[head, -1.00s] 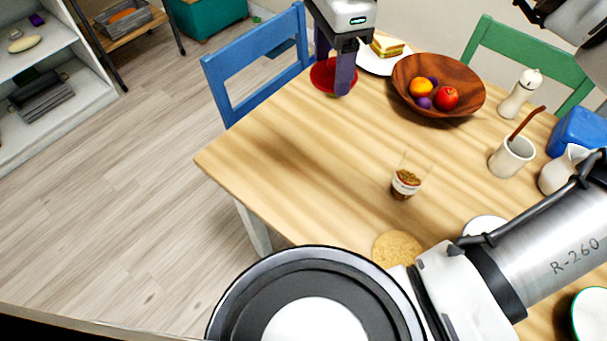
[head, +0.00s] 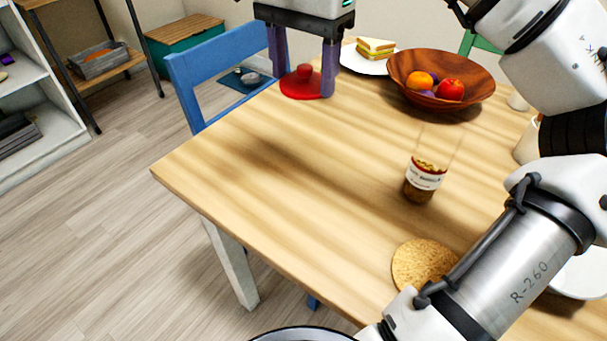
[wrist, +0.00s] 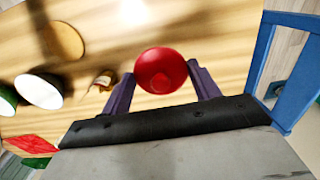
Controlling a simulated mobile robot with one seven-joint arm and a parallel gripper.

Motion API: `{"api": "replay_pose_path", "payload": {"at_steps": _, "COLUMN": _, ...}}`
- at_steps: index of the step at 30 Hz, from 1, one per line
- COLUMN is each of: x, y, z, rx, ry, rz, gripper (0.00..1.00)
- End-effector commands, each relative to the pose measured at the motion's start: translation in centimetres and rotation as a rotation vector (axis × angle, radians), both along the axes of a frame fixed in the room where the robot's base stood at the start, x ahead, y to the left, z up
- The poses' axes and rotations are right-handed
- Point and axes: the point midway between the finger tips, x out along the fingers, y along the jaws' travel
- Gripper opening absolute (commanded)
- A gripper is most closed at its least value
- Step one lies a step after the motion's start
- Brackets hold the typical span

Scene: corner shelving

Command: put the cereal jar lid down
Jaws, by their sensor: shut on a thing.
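The red cereal jar lid (head: 303,88), round with a small knob on top, is between the two purple fingers of my gripper (head: 302,92), near the table's far left edge by the blue chair. The wrist view also shows the lid (wrist: 162,72) held between the fingertips (wrist: 161,72). My gripper is shut on it. I cannot tell whether the lid touches the table. The clear cereal jar (head: 425,180), with a white label and brown contents, stands lidless on the table to the right and nearer.
The wooden table (head: 230,170) is bare on its left and middle. A fruit bowl (head: 440,75) and a plate with a sandwich (head: 375,50) sit at the back. A round cork mat (head: 424,262) lies in front. The blue chair (head: 215,70) stands at the left edge.

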Motion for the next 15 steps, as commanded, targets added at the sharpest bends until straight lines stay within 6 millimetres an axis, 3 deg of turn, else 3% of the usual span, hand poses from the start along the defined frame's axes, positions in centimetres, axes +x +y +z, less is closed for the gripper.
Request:
{"api": "replay_pose_path", "payload": {"at_steps": 1, "x": 0.0, "y": -0.1, "z": -1.8, "rx": 0.000, "ry": 0.004, "rz": 0.001, "gripper": 0.39}}
{"api": "replay_pose_path", "payload": {"at_steps": 9, "x": -0.1, "y": -0.1, "z": -9.0, "rx": 0.000, "ry": 0.003, "rz": -0.002, "gripper": 0.39}}
{"api": "replay_pose_path", "payload": {"at_steps": 15, "x": 0.0, "y": 0.0, "z": -12.6, "rx": 0.000, "ry": 0.001, "rz": -0.002, "gripper": 0.39}}
